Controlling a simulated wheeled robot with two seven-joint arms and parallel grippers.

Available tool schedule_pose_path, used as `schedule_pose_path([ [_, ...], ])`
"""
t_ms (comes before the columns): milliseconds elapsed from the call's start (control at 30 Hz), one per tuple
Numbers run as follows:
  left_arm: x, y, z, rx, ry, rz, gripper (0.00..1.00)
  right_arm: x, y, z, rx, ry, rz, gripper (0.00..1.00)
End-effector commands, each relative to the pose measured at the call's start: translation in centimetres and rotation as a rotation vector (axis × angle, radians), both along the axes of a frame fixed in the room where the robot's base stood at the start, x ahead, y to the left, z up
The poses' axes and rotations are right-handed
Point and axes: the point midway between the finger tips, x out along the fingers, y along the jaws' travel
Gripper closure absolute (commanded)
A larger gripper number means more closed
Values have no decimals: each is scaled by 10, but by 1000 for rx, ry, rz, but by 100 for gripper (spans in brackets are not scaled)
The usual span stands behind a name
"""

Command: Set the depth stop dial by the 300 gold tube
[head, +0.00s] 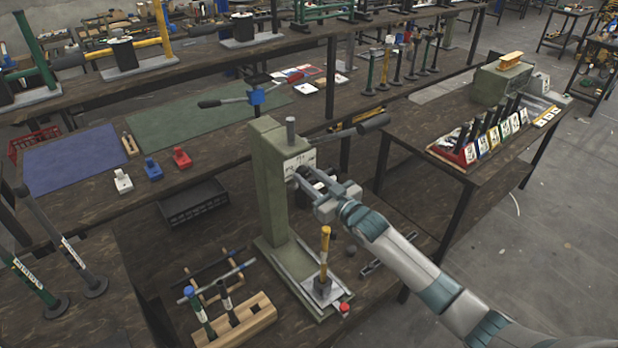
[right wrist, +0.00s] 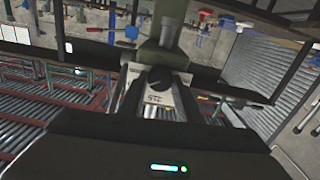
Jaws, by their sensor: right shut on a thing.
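The green press (head: 270,190) stands on the front bench with a white scale plate (head: 299,163) on its head. A dark round dial (head: 304,174) sits at the front of the head; it also shows in the right wrist view (right wrist: 160,78). My right gripper (head: 316,190) is at the head and shut on the dial, partly hiding it. A gold tube (head: 325,256) stands upright on the press base below the gripper; its marking is too small to read. My left gripper is not in view.
The press lever (head: 350,131) reaches out to the right above my gripper. A wooden block with tubes (head: 236,322) lies left of the base. A black crate (head: 194,203) is behind it. A side table (head: 480,165) with coloured bins stands at the right.

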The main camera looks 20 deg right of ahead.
Motion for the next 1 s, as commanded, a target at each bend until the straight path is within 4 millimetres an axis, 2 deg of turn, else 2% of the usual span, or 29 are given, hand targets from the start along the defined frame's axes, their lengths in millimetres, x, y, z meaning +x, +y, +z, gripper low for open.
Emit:
schedule_pose_path([
  [367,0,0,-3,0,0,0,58,0,0,0,-148,-54,0,92],
  [1000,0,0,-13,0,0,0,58,-1,1,-2,-691,-251,1,92],
])
